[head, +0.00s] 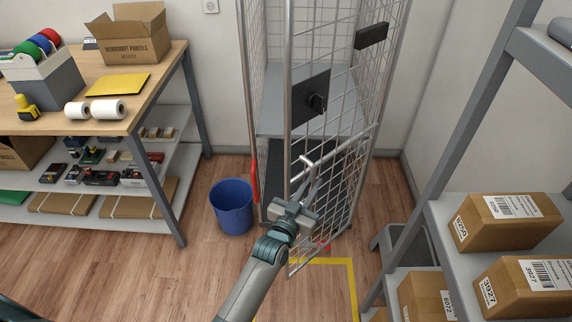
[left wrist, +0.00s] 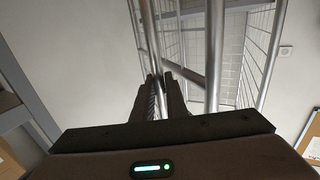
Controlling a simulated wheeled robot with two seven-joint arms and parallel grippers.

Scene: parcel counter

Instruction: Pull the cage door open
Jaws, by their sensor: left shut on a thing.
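The cage door (head: 339,205) is a grey wire-mesh panel on the front of a tall cage in the head view. It stands ajar, its free left edge swung out toward me, with a gap to the left post. It carries a black lock plate (head: 311,98) with a key and a pale bar handle (head: 321,158) below it. My left gripper (head: 310,180) is at the handle, shut on it. In the left wrist view the dark fingers (left wrist: 161,77) close around a metal bar; the exact contact is partly hidden. My right gripper is not in view.
A blue bin (head: 231,208) stands left of the cage, close to the packing table (head: 150,90). A shelf rack with boxes (head: 506,222) stands at the right, a grey step stool (head: 385,240) beside it. Yellow tape (head: 352,280) marks clear floor before the cage.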

